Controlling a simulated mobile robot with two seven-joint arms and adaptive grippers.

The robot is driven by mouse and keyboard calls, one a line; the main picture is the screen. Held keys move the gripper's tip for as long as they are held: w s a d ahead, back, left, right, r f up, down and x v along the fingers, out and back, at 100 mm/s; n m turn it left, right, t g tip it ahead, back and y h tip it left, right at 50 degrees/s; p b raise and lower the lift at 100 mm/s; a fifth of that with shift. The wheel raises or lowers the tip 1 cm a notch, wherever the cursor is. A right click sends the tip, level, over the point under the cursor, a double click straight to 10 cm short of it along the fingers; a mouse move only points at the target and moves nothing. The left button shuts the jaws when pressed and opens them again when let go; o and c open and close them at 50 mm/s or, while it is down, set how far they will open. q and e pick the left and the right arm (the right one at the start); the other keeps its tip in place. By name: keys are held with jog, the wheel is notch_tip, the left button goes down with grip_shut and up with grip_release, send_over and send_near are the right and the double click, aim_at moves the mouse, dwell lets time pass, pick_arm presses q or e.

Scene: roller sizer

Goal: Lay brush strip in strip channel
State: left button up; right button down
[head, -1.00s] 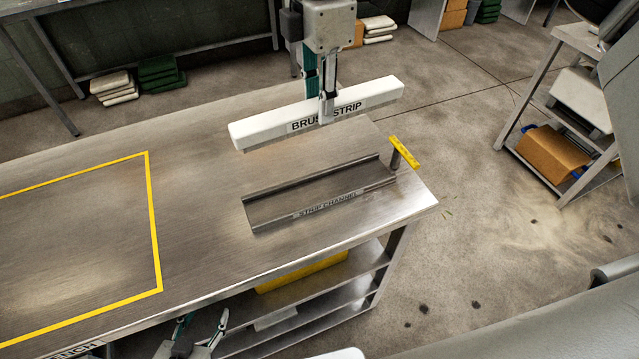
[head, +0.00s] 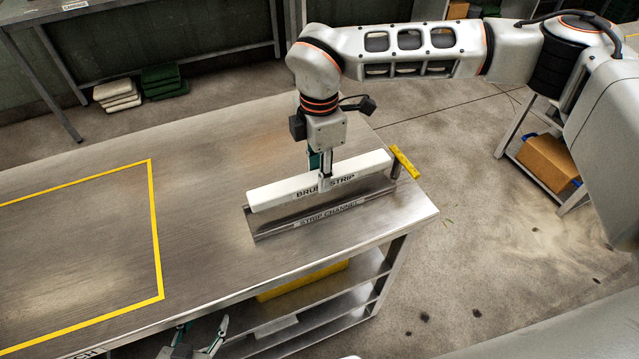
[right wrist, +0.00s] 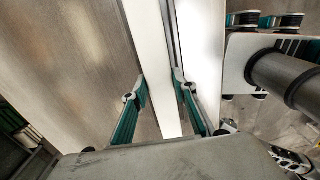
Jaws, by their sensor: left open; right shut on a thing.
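The brush strip (head: 274,193) is a long white bar with black lettering. My right gripper (head: 325,186) is shut on it near its middle, from above; in the right wrist view my right gripper (right wrist: 163,92) has its fingers on both sides of the white brush strip (right wrist: 150,50). The strip channel (head: 300,224) is a grey metal trough on the bench. The strip is low over the channel's rear side and roughly parallel to it, hiding its far part. I cannot tell whether they touch. My left gripper (head: 203,340) is open and empty, low in front of the bench.
The metal bench (head: 205,230) has a yellow-outlined area (head: 155,235) at left. A yellow-topped post (head: 404,162) stands just beyond the channel's right end. Shelves under the bench hold a yellow item (head: 305,282). A cart with a cardboard box (head: 548,160) stands at right.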

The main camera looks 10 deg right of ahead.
notch_tip(320, 180, down, 4)
dwell(0.4)
jog(key=shift+f, duration=0.15)
jog(key=c, duration=1.6)
grip_release()
jog(key=shift+r, duration=0.45)
notch_tip(320, 180, up, 11)
jog(key=shift+r+b, duration=0.2)
jog(key=shift+b, duration=0.1)
